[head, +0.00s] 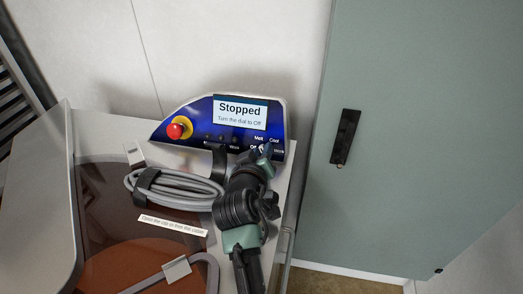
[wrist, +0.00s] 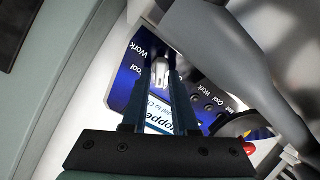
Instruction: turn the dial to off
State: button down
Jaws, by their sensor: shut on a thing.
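The blue control panel (head: 195,133) stands at the back of the machine. Its screen (head: 240,114) reads "Stopped" and "Turn the dial to Off". The words "Melt" and "Cool" show at the panel's right end, with other labels partly covered. My gripper (head: 266,151) is at this end and hides the dial in the head view. In the wrist view my gripper (wrist: 162,68) is shut on the pale grey dial (wrist: 161,76), one finger on each side. Which label the dial points to I cannot tell.
A red stop button (head: 175,131) on a yellow ring sits at the panel's left. A coiled grey cable (head: 180,190) lies on the machine top, left of my arm. A green cabinet door (head: 430,130) with a black handle (head: 345,137) stands at the right.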

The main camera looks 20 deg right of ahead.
jog(key=n+p, duration=0.2)
jog(key=shift+r+n, duration=0.15)
jog(key=shift+n, duration=0.25)
jog(key=n+p, duration=0.2)
jog(key=n, duration=0.1)
jog(key=shift+a+n+p, duration=0.1)
jog(key=shift+n+p, duration=0.3)
jog(key=n+p, duration=0.2)
jog(key=n, duration=0.1)
jog(key=shift+y, duration=0.4)
jog(key=shift+f+n+p, duration=0.3)
jog(key=shift+n+p, duration=0.55)
jog(key=shift+n, duration=0.25)
jog(key=c, duration=0.9)
grip_release()
jog(key=shift+s+a, duration=0.1)
